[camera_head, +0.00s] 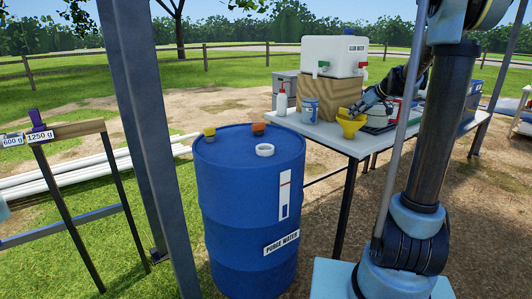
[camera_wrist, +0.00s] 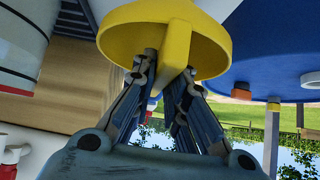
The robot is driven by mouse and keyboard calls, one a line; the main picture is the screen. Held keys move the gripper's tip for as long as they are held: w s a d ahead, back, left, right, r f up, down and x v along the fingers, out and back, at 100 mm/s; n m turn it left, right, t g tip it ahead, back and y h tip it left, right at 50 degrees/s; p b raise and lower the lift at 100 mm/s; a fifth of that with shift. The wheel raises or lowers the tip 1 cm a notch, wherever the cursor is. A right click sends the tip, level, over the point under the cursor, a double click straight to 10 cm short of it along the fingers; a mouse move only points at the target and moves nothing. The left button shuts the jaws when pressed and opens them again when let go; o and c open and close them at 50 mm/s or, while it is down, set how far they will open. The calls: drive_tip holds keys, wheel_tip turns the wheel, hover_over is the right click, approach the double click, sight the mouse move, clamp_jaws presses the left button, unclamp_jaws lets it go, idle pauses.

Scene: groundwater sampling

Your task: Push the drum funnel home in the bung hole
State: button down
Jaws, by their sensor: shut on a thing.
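The yellow drum funnel (camera_head: 349,128) is held at the left end of the table, right of the drum. My gripper (camera_head: 358,111) is shut on it; in the wrist view the fingers (camera_wrist: 168,80) close on a yellow tab under the funnel's wide bowl (camera_wrist: 125,38). The funnel's spout cannot be made out. The blue purge water drum (camera_head: 235,215) stands upright to the left, apart from the funnel. A white-ringed bung hole (camera_head: 264,150) is on the drum's top near the right; it also shows in the wrist view (camera_wrist: 311,80).
A yellow piece (camera_head: 209,134) and an orange piece (camera_head: 258,128) stand at the drum's rim. The table (camera_head: 318,128) carries a white bottle (camera_head: 282,103), a blue-and-white tub (camera_head: 309,110) and a white water tank (camera_head: 334,56) on a wooden block (camera_head: 330,97). A steel post (camera_head: 150,130) rises left of the drum.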

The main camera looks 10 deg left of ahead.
drive_tip(key=shift+r, duration=3.35)
